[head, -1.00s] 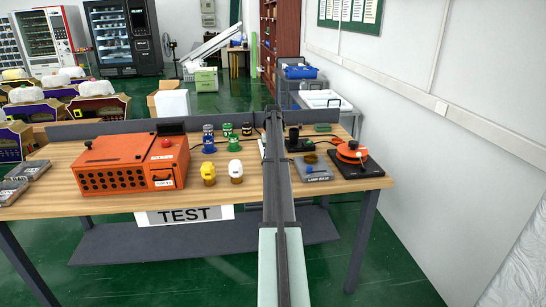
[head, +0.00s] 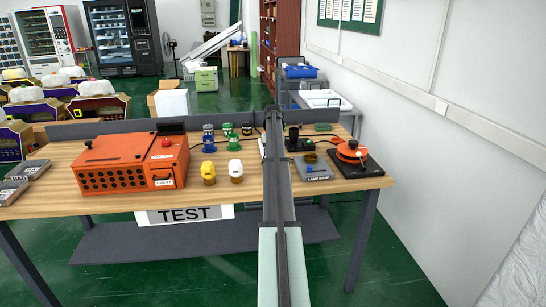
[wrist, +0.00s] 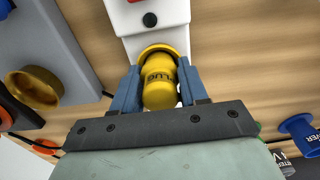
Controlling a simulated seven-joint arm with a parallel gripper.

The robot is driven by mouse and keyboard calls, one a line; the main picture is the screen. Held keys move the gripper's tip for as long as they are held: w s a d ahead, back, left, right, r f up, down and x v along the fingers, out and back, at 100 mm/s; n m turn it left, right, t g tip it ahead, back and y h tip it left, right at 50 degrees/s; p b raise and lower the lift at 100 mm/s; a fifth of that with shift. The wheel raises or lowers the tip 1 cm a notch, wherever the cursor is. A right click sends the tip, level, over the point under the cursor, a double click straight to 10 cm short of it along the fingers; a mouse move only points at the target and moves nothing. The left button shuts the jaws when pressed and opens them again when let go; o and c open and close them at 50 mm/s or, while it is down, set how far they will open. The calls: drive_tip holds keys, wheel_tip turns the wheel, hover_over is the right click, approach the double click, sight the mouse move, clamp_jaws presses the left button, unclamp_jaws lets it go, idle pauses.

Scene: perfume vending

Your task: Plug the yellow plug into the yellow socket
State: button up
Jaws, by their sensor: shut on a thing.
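In the wrist view my gripper (wrist: 157,80) has its two blue fingers shut on the yellow plug (wrist: 160,92), one on each side. The plug's far end meets a yellow ring, which looks like the yellow socket (wrist: 159,48), at the near end of a white block (wrist: 150,18). The plug looks in line with the ring, but I cannot tell how deep it sits. The white block has a black button and a red mark. In the head view my arm hides the gripper, plug and socket.
The lamp base (head: 315,172) with a brass holder (wrist: 35,88) is near the gripper. Yellow (head: 208,173) and white (head: 235,172) bulb-like pieces stand left of my arm, before several coloured pieces. An orange box (head: 130,168) and an orange-topped device (head: 352,155) flank them.

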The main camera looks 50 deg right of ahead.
drive_tip(key=shift+f, duration=0.15)
drive_tip(key=o, duration=1)
drive_tip(key=shift+s, duration=0.1)
drive_tip(key=shift+o, duration=1)
drive_tip(key=shift+s+f, duration=0.1)
drive_tip(key=c, duration=0.3)
drive_tip(key=shift+s, duration=0.1)
